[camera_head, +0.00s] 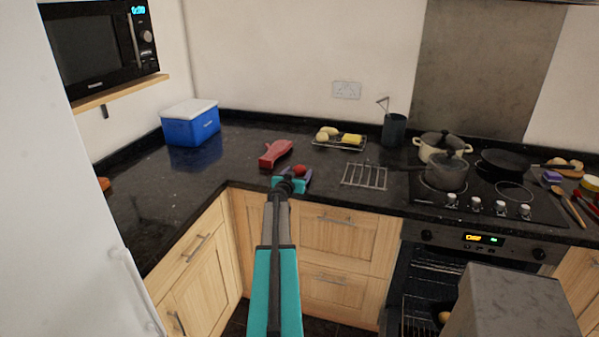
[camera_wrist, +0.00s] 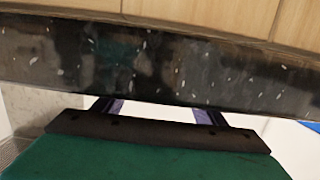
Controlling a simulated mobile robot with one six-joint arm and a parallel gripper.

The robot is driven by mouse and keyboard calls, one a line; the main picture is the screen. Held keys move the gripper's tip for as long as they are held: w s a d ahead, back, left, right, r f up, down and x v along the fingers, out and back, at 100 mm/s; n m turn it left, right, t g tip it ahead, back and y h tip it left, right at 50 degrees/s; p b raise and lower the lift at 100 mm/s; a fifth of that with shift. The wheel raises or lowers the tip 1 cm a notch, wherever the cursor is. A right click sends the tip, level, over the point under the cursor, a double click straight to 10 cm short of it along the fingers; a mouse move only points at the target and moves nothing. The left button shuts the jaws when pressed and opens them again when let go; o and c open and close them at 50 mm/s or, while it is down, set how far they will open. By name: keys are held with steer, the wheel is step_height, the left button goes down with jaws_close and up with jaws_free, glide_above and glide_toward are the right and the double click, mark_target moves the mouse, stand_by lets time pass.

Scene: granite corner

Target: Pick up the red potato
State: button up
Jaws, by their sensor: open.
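The red potato (camera_head: 300,170) is a small round red thing on the dark granite counter, seen in the head view just beyond the end of my arm. My gripper (camera_head: 296,179) is close to it on the near side, its purple fingers spread apart. The gripper partly hides the potato's lower side, so I cannot tell whether they touch. In the wrist view my gripper (camera_wrist: 159,110) shows two separated purple fingers with nothing visible between them. The potato does not show there.
A larger red object (camera_head: 275,153) lies just left of the potato. An empty wire rack (camera_head: 364,177) is to its right. Behind are a rack of pale and yellow items (camera_head: 340,138) and a dark utensil pot (camera_head: 393,130). A blue cooler (camera_head: 190,124) stands left; the hob with pans is right.

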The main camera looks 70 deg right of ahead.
steer(key=shift+d, duration=0.15)
stand_by(0.5)
steer(key=c, duration=1.1)
